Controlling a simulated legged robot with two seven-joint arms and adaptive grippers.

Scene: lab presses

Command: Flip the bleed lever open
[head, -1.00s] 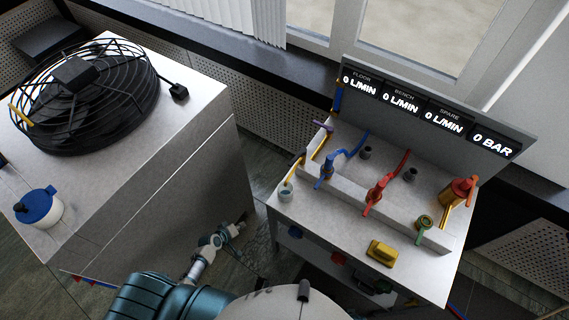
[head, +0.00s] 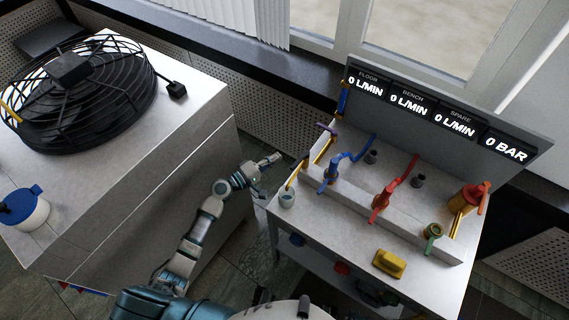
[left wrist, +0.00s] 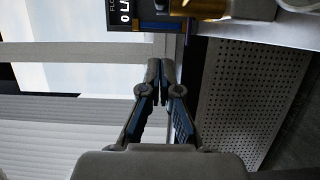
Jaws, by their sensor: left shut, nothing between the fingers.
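The bench (head: 300,210) carries several coloured valve levers; no readable label tells me which is the bleed lever. A small purple lever (head: 327,128) sits at the bench's left end, above a brass pipe. A blue lever (head: 352,156), a red lever (head: 403,176), a green lever (head: 432,240) and an orange-red lever (head: 481,197) stand farther right. My left gripper (head: 272,160) is shut and empty, just left of the bench's left end, apart from the levers. In the left wrist view its fingertips (left wrist: 160,72) meet, with a brass part (left wrist: 202,8) beyond them at the top.
A display panel (head: 437,115) behind the levers reads 0 L/MIN three times and 0 BAR. A yellow object (head: 389,263) and a small grey cup (head: 287,199) sit on the bench's front. A white cabinet with a black caged fan (head: 75,95) stands left.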

